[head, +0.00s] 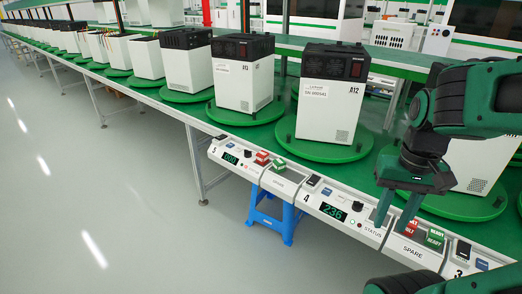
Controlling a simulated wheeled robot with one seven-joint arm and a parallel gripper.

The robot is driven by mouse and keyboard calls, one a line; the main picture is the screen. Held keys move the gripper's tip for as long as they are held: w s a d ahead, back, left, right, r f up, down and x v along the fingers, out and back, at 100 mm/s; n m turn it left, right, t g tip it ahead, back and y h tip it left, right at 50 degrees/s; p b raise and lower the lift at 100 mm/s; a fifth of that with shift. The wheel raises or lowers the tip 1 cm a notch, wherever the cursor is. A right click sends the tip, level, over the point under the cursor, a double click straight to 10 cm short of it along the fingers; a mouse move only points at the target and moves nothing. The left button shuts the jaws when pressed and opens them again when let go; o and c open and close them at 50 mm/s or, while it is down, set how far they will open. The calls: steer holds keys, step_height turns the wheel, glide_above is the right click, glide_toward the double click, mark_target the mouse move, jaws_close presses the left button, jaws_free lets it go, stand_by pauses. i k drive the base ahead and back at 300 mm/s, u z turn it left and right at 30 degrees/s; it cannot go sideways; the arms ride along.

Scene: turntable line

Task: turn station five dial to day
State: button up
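The station five panel (222,146), marked 5, is at the left end of the control strip in the head view. It carries a lit green display (230,158). A small dark knob (248,154), which looks like its dial, sits just right of the display. Its setting and any day mark are too small to read. My gripper (391,228) is far to the right, pointing down over the strip between the station 4 panel and the spare panel. Its two dark green fingers are apart with nothing visible between them. I cannot tell whether the fingertips touch the panel.
The station 4 panel (310,198) has a similar knob (357,206) and a display. Red and green blocks (279,165) stand on the strip between stations. White machines (328,105) sit on green turntables (320,150) behind it. A blue stool (275,218) stands below. The floor at left is clear.

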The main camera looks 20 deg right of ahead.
mark_target(247, 153)
steer(key=i, duration=1)
